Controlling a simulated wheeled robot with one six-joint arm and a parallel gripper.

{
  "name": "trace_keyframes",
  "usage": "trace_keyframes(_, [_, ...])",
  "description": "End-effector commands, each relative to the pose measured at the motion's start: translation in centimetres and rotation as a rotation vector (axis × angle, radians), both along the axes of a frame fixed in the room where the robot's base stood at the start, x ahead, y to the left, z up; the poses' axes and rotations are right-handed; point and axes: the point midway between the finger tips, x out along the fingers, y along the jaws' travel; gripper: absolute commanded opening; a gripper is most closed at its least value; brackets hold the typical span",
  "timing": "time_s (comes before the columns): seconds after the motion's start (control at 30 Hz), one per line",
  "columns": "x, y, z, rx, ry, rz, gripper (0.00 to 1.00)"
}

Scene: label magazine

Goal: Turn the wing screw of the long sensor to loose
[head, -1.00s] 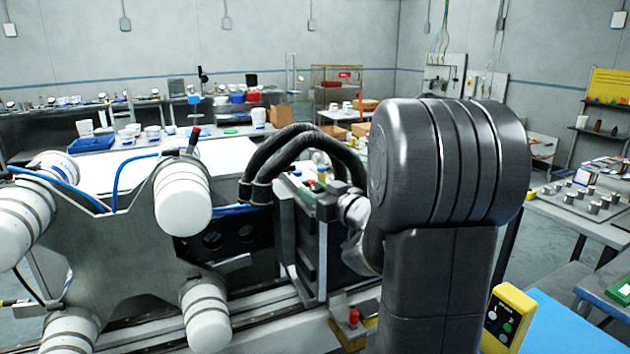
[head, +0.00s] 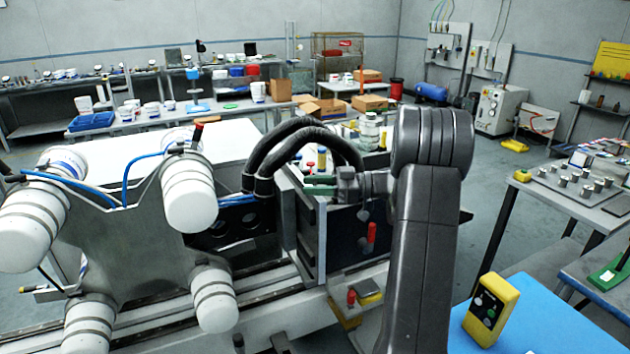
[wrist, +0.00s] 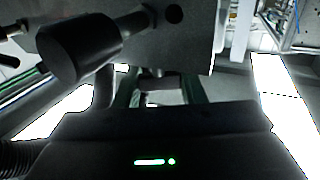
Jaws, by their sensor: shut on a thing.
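My gripper (head: 318,186) reaches left from the end of my dark arm, with green fingers at the machine's upright plate. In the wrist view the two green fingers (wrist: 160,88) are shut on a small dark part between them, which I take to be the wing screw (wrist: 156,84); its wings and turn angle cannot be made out. A black cylinder on a thin stem (wrist: 75,45), perhaps the long sensor, sticks out of the grey plate at upper left, beside the fingers. In the head view the fingers hide most of the screw.
Thick black hoses (head: 290,145) arch just above and left of my gripper. White rollers (head: 190,195) stand at left. A red-handled part (head: 371,233) is below my gripper. A yellow button box (head: 487,310) stands on a blue surface at right. Open floor lies behind at right.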

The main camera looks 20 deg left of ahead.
Motion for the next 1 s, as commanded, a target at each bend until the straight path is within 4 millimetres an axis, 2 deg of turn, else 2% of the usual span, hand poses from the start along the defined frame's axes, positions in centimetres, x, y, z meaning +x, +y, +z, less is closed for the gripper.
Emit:
trace_keyframes(0.4, [0.01, 0.04, 0.05, 0.002, 0.000, 0.184, 0.14])
trace_keyframes(0.93, [-0.04, 0.04, 0.10, 0.003, -0.002, 0.208, 0.14])
trace_keyframes(0.97, [-0.04, 0.04, 0.11, 0.003, -0.003, 0.208, 0.38])
trace_keyframes(1.0, [-0.04, 0.04, 0.11, 0.003, -0.002, 0.208, 0.46])
